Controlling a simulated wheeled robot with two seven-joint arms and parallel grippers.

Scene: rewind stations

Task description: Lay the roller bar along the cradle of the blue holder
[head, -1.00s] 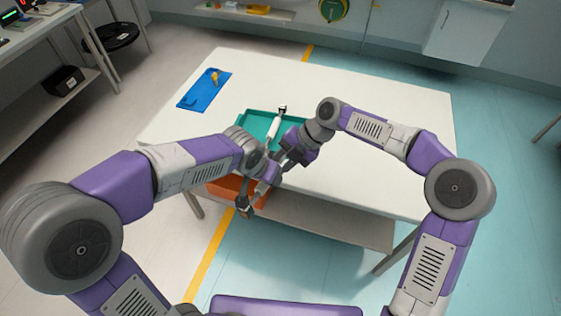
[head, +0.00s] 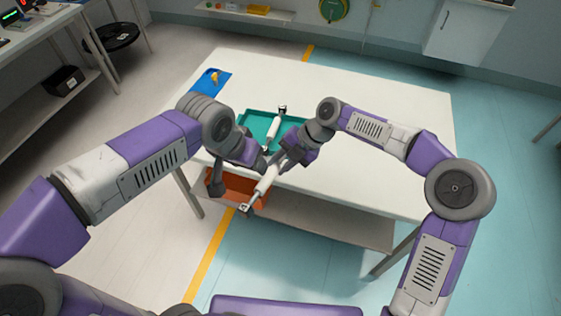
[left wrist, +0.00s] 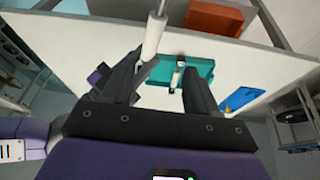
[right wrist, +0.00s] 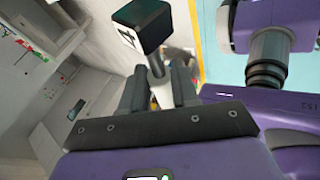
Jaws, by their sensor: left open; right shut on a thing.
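A white roller bar (head: 264,184) with a squared metal end is held in my right gripper (head: 281,164), slanting down beyond the table's front edge. In the right wrist view its black end block (right wrist: 145,25) rises above the fingers. My left gripper (head: 238,180) is open near the bar. In the left wrist view the bar (left wrist: 151,38) lies beside one of its spread fingers, and I cannot tell whether they touch.
A teal tray (head: 245,117) holds a second white roller bar (head: 274,128) with a dark end. An orange bin (head: 232,190) sits on the shelf below the table. The white tabletop (head: 370,170) is clear to the right of the tray.

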